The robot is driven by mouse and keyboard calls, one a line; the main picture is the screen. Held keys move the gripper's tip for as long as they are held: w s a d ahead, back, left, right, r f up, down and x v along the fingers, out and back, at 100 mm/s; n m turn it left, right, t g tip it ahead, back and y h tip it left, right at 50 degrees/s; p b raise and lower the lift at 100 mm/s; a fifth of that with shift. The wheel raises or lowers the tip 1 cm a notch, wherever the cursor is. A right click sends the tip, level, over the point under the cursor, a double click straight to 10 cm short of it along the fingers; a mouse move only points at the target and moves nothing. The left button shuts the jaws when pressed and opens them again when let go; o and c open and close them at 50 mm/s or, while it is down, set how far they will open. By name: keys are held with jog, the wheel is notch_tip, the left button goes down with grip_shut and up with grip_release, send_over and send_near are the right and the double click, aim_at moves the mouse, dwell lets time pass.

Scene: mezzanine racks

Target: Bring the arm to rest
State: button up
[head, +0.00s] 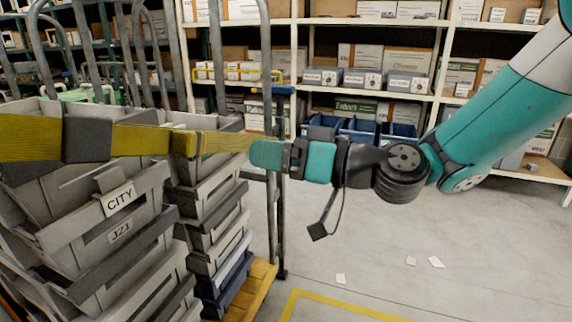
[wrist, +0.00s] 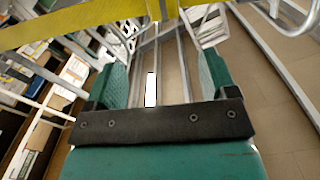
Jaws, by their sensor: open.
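My arm comes in from the right in the head view, with a teal link and a dark wrist. My gripper (head: 262,154) points left, near the stacked grey crates and a yellow strap (head: 215,143). In the wrist view my gripper (wrist: 160,78) has its two teal fingers wide apart. No held object shows between them, only floor and metal rails farther off. The yellow strap (wrist: 80,22) crosses the top of the wrist view beyond the fingertips. I cannot tell if the fingertips touch it.
Grey crates (head: 121,230), one labelled CITY, stand stacked at the left beside metal trolley frames. Shelving racks (head: 330,92) with boxes and blue bins (head: 357,131) line the back. The concrete floor (head: 400,235) below the arm is mostly clear, with a few paper scraps.

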jog(key=shift+v, duration=0.85)
jog(key=s+d+f+n+g+h, duration=0.1)
jog(key=s+f+n+g+h, duration=0.25)
jog(key=s, duration=0.55)
jog(key=s+d+f+m+g+h, duration=0.4)
jog(key=s+d+m+h, duration=0.2)
jog(key=s+d+h, duration=0.5)
notch_tip(320, 180, up, 15)
jog(key=d+y+p, duration=0.1)
jog(key=y+p, duration=0.1)
jog(key=p, duration=1.3)
jog(key=shift+d, duration=0.2)
jog(key=shift+s+t, duration=0.1)
jog(key=shift+t, duration=0.15)
